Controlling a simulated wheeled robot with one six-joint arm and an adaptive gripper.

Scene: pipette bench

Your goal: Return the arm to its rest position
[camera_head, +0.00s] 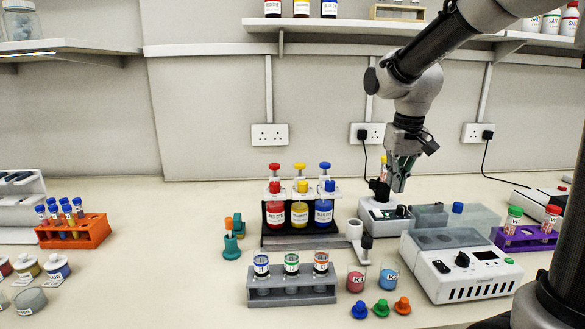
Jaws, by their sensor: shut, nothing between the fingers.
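My arm (410,88) reaches in from the upper right and bends down over the bench. My gripper (398,184) points downward above the back of a small white device with a knob (378,212). Its dark fingers are together, with nothing seen between them. A tube with a yellow top (383,165) stands upright in the device's dark holder, just left of the fingers. I cannot tell whether the fingers touch the tube.
A bottle stand (300,238) and a grey rack (290,292) are left of my gripper. The shelf (330,27) runs behind my arm. Bench space at left centre is clear.

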